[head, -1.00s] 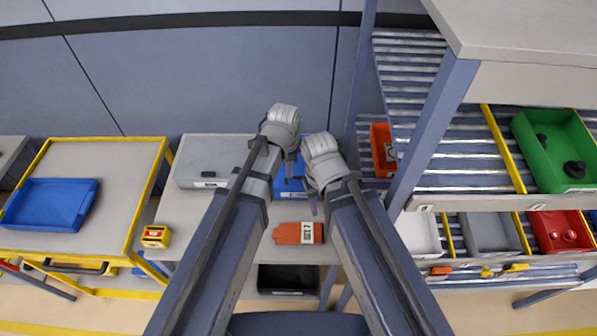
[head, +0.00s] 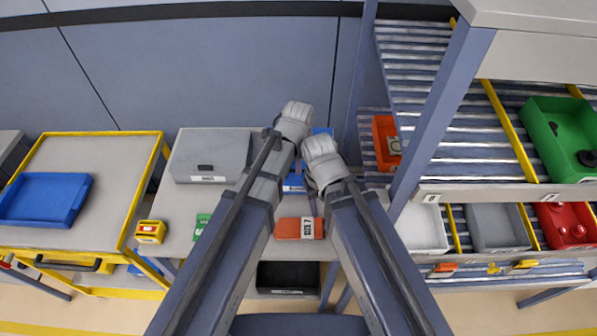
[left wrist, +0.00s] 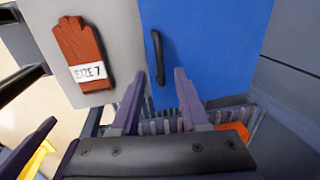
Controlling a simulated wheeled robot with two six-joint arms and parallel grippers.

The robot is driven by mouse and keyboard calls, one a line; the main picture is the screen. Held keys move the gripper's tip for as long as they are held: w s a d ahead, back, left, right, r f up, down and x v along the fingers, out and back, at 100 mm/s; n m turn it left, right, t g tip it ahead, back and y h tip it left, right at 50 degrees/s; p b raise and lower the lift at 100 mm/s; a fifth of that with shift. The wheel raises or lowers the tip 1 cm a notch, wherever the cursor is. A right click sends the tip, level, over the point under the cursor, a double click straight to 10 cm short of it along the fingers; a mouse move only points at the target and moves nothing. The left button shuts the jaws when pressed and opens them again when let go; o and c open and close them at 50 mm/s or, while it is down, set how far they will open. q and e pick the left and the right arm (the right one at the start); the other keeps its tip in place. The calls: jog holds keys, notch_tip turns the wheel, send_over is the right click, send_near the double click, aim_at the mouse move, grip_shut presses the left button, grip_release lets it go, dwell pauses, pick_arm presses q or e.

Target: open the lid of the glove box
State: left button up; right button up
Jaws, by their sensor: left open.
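The blue glove box (head: 292,184) stands on the grey table in the head view, mostly hidden behind my grippers. In the left wrist view its blue top (left wrist: 215,45) looks flat, with a black bar handle (left wrist: 157,57). My left gripper (head: 298,163) is over the box. It is open, and in the left wrist view its fingertips (left wrist: 160,75) show on either side of the handle's lower end. I cannot tell how far above the handle they are. My right gripper (head: 315,202) is close beside the left one; its jaw opening cannot be made out.
Orange gloves marked SIZE 7 (head: 299,228) lie in front of the box. A grey case (head: 210,152) and a partly hidden green item (head: 201,222) are to the left. A slatted shelf (head: 470,155) with bins stands close on the right. A black bin (head: 288,275) is below.

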pick_arm(q)
jog(key=f+b, duration=0.2)
jog(key=f, duration=0.1)
jog(key=shift+w+f, duration=0.2)
jog(key=shift+w, duration=0.15)
jog(key=shift+r, duration=0.1)
grip_shut()
dwell(1.1)
